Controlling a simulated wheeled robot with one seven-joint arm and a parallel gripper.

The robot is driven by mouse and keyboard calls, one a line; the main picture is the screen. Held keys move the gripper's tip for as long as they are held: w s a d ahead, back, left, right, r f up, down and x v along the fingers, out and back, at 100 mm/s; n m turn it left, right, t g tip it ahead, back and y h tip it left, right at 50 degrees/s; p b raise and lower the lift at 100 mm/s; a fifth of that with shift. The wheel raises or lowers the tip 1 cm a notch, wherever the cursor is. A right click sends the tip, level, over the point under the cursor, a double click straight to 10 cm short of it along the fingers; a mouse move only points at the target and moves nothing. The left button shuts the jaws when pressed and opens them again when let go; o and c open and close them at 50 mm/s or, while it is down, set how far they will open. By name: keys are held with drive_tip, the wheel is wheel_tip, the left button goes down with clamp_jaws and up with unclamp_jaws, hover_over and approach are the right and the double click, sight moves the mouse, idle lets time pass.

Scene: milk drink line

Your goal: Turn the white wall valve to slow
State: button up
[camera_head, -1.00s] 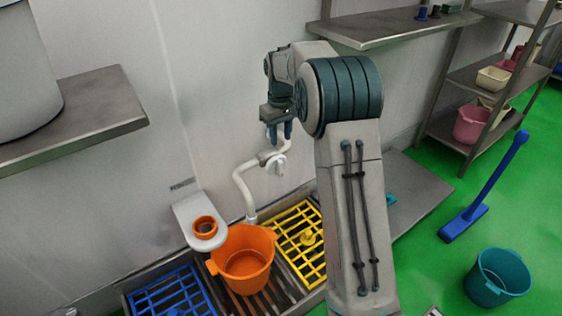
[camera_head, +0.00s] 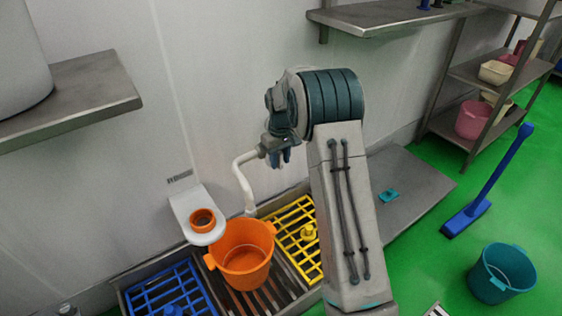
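The white wall pipe (camera_head: 241,182) rises from beside the orange bucket and bends right towards the wall valve. The valve itself is mostly hidden now behind my gripper, so its handle and setting cannot be read. My gripper (camera_head: 280,157) points down at the valve's place, at the pipe's right end. Its two dark fingers show close together there. Whether they touch or grip the handle cannot be told.
An orange bucket (camera_head: 243,255) stands below the pipe, between blue (camera_head: 165,289) and yellow (camera_head: 290,236) grates. A white wall bracket (camera_head: 196,213) holds an orange ring (camera_head: 203,220). A steel shelf (camera_head: 385,24) hangs above right. A teal bucket (camera_head: 500,273) stands on the green floor.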

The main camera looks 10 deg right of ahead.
drive_tip(key=shift+f, duration=0.1)
clamp_jaws()
drive_tip(key=shift+h, duration=0.3)
drive_tip(key=shift+a+t+h, duration=0.2)
drive_tip(key=shift+t+h, duration=0.4)
drive_tip(key=shift+h, duration=0.5)
drive_tip(key=shift+f+t+h+b, duration=0.1)
drive_tip(key=shift+t+h+b, duration=0.4)
drive_tip(key=shift+h+b, duration=0.65)
drive_tip(key=shift+h, duration=0.25)
